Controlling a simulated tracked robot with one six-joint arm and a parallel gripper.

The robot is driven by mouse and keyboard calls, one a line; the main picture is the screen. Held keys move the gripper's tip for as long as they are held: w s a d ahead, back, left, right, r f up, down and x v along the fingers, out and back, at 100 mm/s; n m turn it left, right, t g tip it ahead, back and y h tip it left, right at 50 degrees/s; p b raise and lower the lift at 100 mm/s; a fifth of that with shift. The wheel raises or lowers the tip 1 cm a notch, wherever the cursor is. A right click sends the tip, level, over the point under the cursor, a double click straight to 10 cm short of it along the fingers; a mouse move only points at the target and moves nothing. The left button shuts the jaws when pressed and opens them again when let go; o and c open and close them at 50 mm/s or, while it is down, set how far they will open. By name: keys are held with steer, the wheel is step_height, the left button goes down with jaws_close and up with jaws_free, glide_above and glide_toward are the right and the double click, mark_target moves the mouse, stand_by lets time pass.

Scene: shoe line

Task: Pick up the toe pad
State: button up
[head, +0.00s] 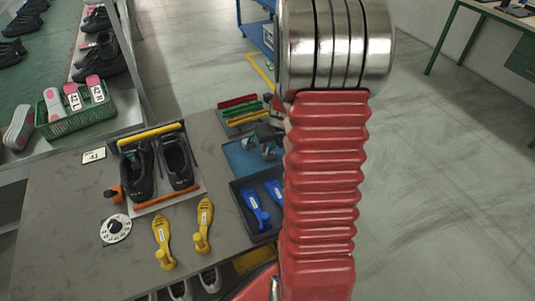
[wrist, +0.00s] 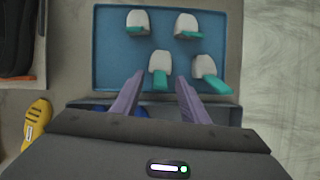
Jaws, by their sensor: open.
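Several toe pads, pale grey-white with teal tabs, lie in a blue tray (wrist: 107,62) in the wrist view. The nearest middle toe pad (wrist: 159,62) has its tab pointing toward me. Another toe pad (wrist: 205,66) lies to its right, turned at an angle. Two more, a left toe pad (wrist: 138,20) and a right toe pad (wrist: 186,24), lie farther back. My gripper (wrist: 160,77) is open. Its two purple fingers appear on either side of the middle pad's tab, with nothing gripped. Whether they touch the tray cannot be told. In the head view my red arm partly hides the blue tray (head: 236,158).
A dark tray (head: 238,198) with blue shoe inserts (head: 256,208) sits in front of the blue tray. Black shoes (head: 175,163) in a holder and yellow inserts (head: 162,240) are to the left. A green basket (head: 95,118) stands farther left. Open floor lies right of the table.

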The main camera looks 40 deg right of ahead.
steer(key=shift+w+d+f, duration=0.1)
steer(key=shift+w+f, duration=0.05)
steer(key=shift+f, duration=0.3)
steer(key=shift+c, duration=0.6)
jaws_close()
